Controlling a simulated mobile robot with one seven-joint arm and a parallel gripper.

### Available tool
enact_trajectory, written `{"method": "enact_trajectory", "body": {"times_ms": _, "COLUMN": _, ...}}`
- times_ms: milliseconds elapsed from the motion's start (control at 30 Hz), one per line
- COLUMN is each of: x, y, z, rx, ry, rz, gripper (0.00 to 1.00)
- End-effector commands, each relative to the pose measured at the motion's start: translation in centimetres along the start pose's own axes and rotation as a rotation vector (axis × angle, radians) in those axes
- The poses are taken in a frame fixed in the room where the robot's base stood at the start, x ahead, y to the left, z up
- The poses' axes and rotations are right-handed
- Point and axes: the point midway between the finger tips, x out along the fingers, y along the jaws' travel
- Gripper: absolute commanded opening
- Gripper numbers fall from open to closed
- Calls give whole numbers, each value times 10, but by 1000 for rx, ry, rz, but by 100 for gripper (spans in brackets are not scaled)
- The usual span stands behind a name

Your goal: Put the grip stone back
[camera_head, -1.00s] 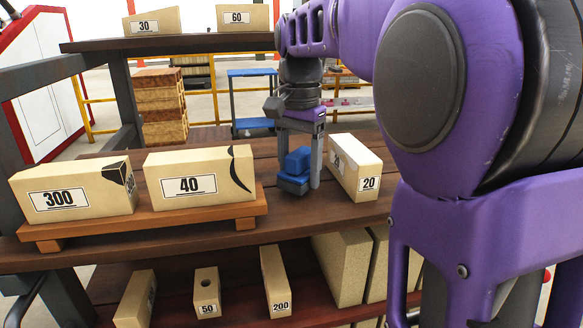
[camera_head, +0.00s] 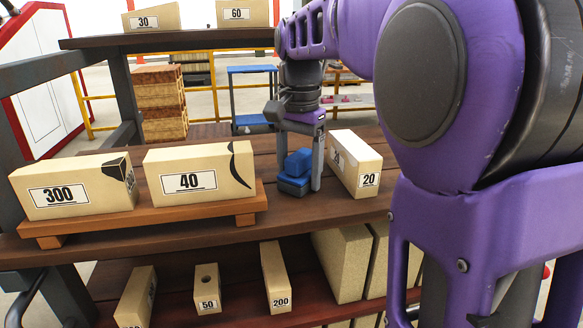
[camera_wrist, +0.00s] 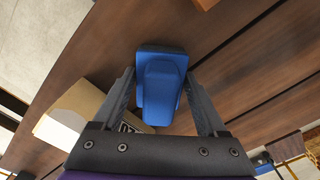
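The blue stepped block, which looks like the grip stone (camera_head: 295,180), has a wide base and a narrower raised part. It is at the brown middle shelf, between the brick marked 40 and the brick marked 20. My gripper (camera_head: 303,182) points down over it, with a finger on each side. In the wrist view the grip stone (camera_wrist: 160,88) lies between both fingertips (camera_wrist: 160,75), which appear to be against the sides of its base.
The brick marked 20 (camera_head: 355,163) stands close to the right of my gripper. Bricks marked 300 (camera_head: 75,187) and 40 (camera_head: 200,172) lie on a raised wooden board (camera_head: 145,216) to the left. More bricks stand on the lower shelf. Bare shelf (camera_head: 290,225) shows in front.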

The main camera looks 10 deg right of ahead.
Motion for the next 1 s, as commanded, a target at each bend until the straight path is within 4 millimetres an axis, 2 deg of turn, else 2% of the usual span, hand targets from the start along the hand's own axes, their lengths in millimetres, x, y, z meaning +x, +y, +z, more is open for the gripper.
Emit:
{"method": "enact_trajectory", "body": {"times_ms": 33, "x": 0, "y": 0, "z": 0, "rx": 0, "ry": 0, "rz": 0, "gripper": 86}}
{"method": "enact_trajectory", "body": {"times_ms": 100, "x": 0, "y": 0, "z": 0, "rx": 0, "ry": 0, "rz": 0, "gripper": 99}}
{"method": "enact_trajectory", "body": {"times_ms": 333, "x": 0, "y": 0, "z": 0, "rx": 0, "ry": -1, "rz": 1, "gripper": 100}}
{"method": "enact_trajectory", "body": {"times_ms": 467, "x": -8, "y": 0, "z": 0, "rx": 0, "ry": -1, "rz": 1, "gripper": 100}}
{"method": "enact_trajectory", "body": {"times_ms": 567, "x": -24, "y": 0, "z": 0, "rx": 0, "ry": 1, "rz": -1, "gripper": 100}}
{"method": "enact_trajectory", "body": {"times_ms": 1000, "x": -130, "y": -1, "z": -1, "rx": 0, "ry": 1, "rz": -1, "gripper": 100}}
